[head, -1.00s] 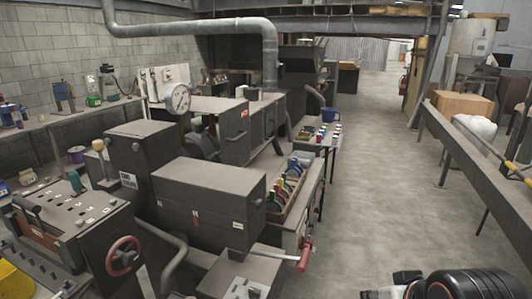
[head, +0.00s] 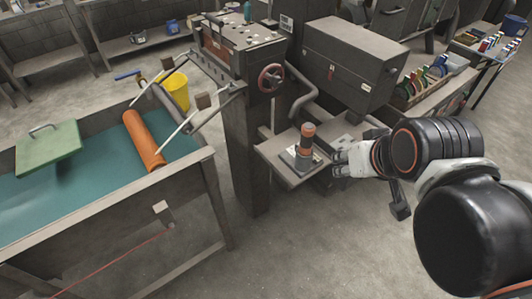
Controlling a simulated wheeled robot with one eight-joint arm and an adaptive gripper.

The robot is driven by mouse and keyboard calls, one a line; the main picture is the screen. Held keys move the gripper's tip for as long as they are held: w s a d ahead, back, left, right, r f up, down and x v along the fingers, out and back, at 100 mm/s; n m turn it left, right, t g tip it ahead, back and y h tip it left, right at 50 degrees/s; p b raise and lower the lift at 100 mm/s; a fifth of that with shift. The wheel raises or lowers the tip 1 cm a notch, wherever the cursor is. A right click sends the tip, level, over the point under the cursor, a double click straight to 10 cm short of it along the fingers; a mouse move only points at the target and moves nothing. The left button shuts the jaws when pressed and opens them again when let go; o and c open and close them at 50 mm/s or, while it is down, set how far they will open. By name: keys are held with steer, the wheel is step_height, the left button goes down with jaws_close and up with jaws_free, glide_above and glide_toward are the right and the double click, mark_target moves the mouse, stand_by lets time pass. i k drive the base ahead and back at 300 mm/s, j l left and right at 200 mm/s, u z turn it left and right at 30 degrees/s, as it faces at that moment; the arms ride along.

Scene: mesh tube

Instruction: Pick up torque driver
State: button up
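An upright orange-and-dark handled object (head: 306,141), perhaps the torque driver, stands on a small grey shelf (head: 275,156) on the front of the machine. Its lower end meets a pale grey base, and I cannot make out its tip. My gripper (head: 338,158) is just to the right of it at about shelf height, pointing left towards it. A small gap seems to lie between them. The fingers are small and blurred here, so their opening does not show.
A red handwheel (head: 271,77) and a bent grey pipe (head: 300,98) are behind the shelf. A grey box housing (head: 350,66) stands behind my gripper. At left is a trough table (head: 208,170) with an orange roller (head: 143,139). The floor in front is clear.

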mark_target(308, 129)
steer(key=j+z, duration=0.25)
steer(key=z, duration=0.15)
steer(key=j+z, duration=0.25)
steer(key=z, duration=0.15)
steer(key=k+j+z, duration=0.15)
steer(key=z, duration=0.2)
steer(key=k+j+z, duration=0.1)
steer(key=j+z, duration=0.15)
steer(key=z, duration=0.15)
steer(key=k+j+z, duration=0.3)
steer(key=k+j, duration=0.65)
steer(key=k, duration=0.05)
